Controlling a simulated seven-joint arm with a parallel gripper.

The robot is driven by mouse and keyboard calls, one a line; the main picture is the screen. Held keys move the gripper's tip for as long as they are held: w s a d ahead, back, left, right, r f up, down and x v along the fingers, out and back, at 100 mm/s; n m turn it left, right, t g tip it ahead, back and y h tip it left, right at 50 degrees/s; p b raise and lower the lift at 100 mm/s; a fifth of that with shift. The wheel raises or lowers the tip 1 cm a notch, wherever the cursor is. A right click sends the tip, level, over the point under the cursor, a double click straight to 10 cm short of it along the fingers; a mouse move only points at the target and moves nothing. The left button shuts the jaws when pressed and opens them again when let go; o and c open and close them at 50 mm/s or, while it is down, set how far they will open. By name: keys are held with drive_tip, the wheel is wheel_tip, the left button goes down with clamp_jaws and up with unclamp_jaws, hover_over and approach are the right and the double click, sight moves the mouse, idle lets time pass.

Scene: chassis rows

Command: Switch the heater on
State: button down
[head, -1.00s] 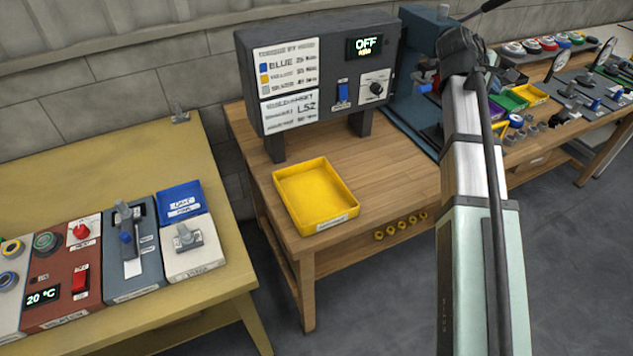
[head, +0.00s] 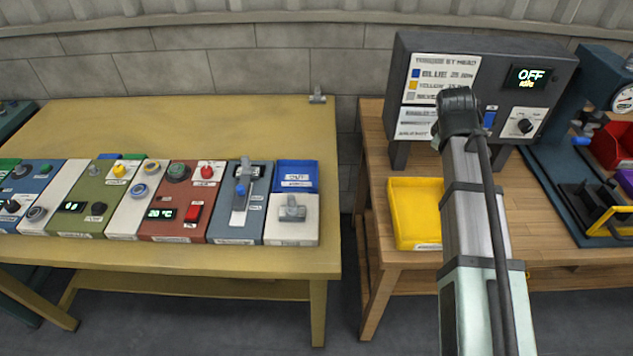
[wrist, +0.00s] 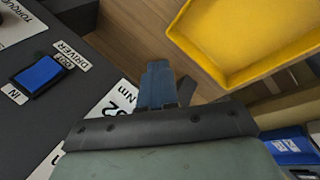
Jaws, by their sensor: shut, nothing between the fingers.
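A red-brown panel with a 20 °C display (head: 180,205) sits in the row on the yellow-topped bench in the head view; it appears to be the heater. The rocker's position is too small to tell. My gripper (wrist: 158,85) shows in the wrist view, shut and empty. It is over the wooden bench, by the torque box and yellow tray, well right of the heater. In the head view my arm hides it.
Left of the heater stand a white module and an olive panel (head: 95,200); right of it are a grey-blue lever panel (head: 236,215) and a blue tray (head: 296,176). The torque box (head: 480,90) reads OFF. A yellow tray (head: 402,215) lies before it. The yellow bench's back is mostly clear.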

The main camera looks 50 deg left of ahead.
drive_tip(key=s+a+f+n+g+y, duration=0.1)
drive_tip(key=s+a+f+n+g, duration=0.1)
drive_tip(key=s+a, duration=1.1)
wheel_tip(320, 180, up, 6)
drive_tip(key=n+g+h, duration=0.3)
drive_tip(key=n+g, duration=0.2)
drive_tip(key=n, duration=0.2)
hover_over(190, 216)
drive_tip(key=w+a, duration=0.2)
drive_tip(key=shift+s+d+r, duration=0.1)
drive_tip(key=shift+s+d, duration=0.1)
drive_tip(key=shift+d, duration=0.05)
drive_tip(key=f, duration=0.4)
drive_tip(key=s+d+f, duration=0.1)
drive_tip(key=f, duration=0.9)
drive_tip(key=shift+s+d, duration=0.15)
drive_tip(key=shift+d, duration=0.05)
drive_tip(key=shift+r, duration=0.1)
